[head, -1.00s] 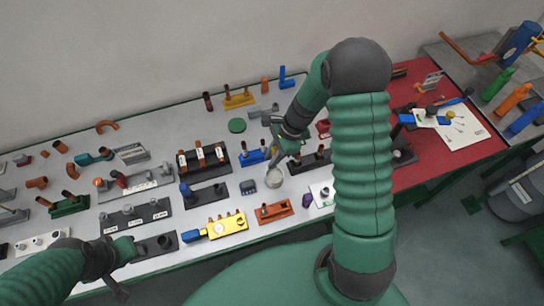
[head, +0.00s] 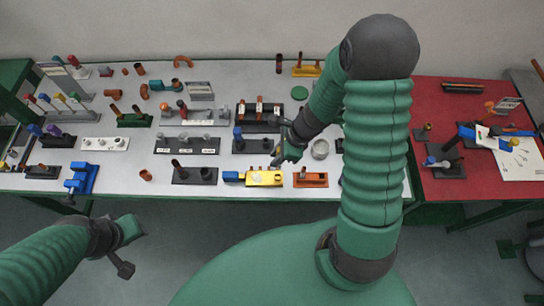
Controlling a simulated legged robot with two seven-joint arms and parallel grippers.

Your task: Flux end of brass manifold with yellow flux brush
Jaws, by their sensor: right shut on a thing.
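The brass manifold (head: 264,178) is a yellow block near the table's front edge, with a blue clamp-like part (head: 233,177) at its left end. My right gripper (head: 283,156) is just above and behind the manifold's right half. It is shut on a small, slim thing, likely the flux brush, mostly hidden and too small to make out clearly. I cannot tell whether its tip touches the manifold. A round grey tin (head: 320,149) stands to the right of the gripper. My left gripper (head: 126,250) hangs low in front of the table, apart from everything; its jaws are unclear.
An orange block fixture (head: 311,180) sits right of the manifold and a dark fixture (head: 195,176) left of it. Black stands with copper tubes (head: 260,115) are behind. A red table (head: 455,105) lies at right. My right arm hides part of the table.

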